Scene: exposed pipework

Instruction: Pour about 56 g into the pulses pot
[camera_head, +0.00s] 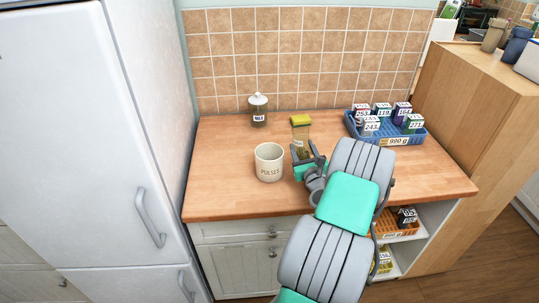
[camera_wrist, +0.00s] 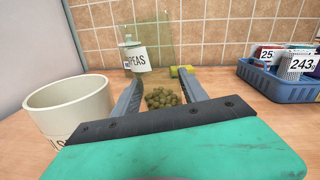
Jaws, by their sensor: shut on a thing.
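The pulses pot (camera_head: 269,163), a cream mug-like pot lettered PULSES, stands upright on the wooden counter. Its open rim shows at the left of the wrist view (camera_wrist: 70,98), and its inside looks empty as far as I see. My gripper (camera_head: 306,160) is to the right of the pot, shut on a clear container (camera_head: 301,138). In the wrist view the fingers (camera_wrist: 165,92) flank the container, with greenish-brown peas (camera_wrist: 160,97) low inside it. The container looks roughly upright, beside the pot and not over it. I cannot tell whether it touches the counter.
A lidded glass jar (camera_head: 258,112) stands at the back; a PEAS label (camera_wrist: 137,60) shows near it. A yellow-green block (camera_wrist: 183,72) lies behind the container. A blue basket (camera_head: 393,139) of numbered packets sits at right. A fridge (camera_head: 90,140) borders the left. The front left counter is clear.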

